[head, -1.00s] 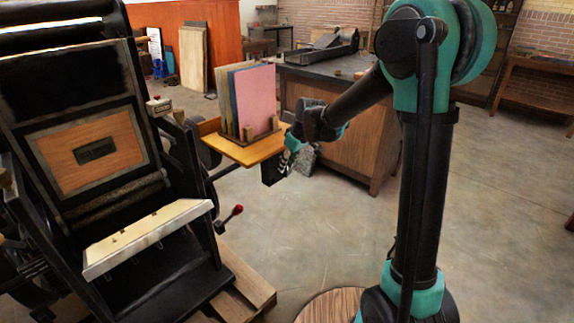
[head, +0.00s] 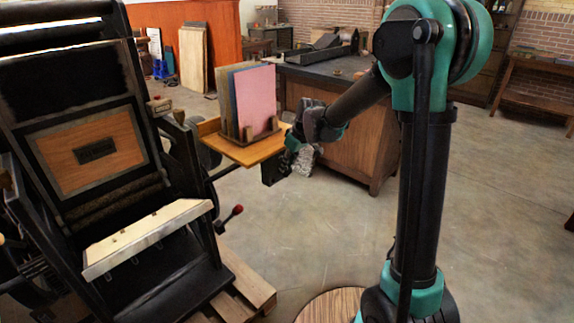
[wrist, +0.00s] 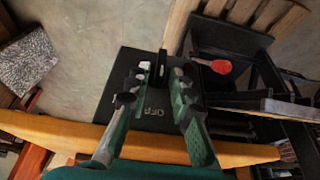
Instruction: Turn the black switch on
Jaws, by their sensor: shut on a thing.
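The black switch (wrist: 163,58) is a small upright lever on a dark panel (wrist: 119,75) in the wrist view. Pale letters that look like "OFF" are on the panel, below the lever in the picture. My gripper (wrist: 161,73) has its two green and black fingers on either side of the lever, shut on it. The lever's lower part is hidden between the fingers.
The orange wooden shelf (head: 251,149) with upright coloured boards (head: 255,100) is close beside my gripper. The black press (head: 170,285) stands on a pallet at left. A red-knobbed handle (wrist: 221,67) is right of the switch. Open floor (head: 330,230) lies in front.

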